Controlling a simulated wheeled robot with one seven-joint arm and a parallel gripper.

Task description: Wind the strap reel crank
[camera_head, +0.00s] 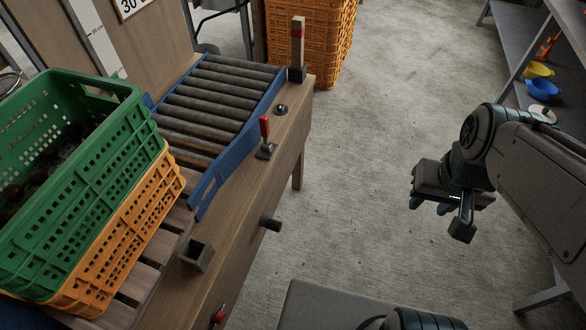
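My gripper (429,206) hangs over bare floor at the right, well clear of the wooden bench. Its two short dark fingertips appear apart, with nothing between them. I cannot tell for sure which part is the strap reel crank. A dark round knob (271,224) sticks out of the bench's side. A red-tipped fitting (218,316) sits low on the same side, partly cut off by the bottom edge. A red-handled upright lever (265,132) stands on the bench top. No reel or strap is clearly visible.
A green crate (115,150) with dark contents sits on an orange crate (125,250) at left. The bench (245,185) carries a roller conveyor (215,100). Orange crates (315,45) stand behind. A shelf (510,50) with bowls is at upper right. The middle floor is clear.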

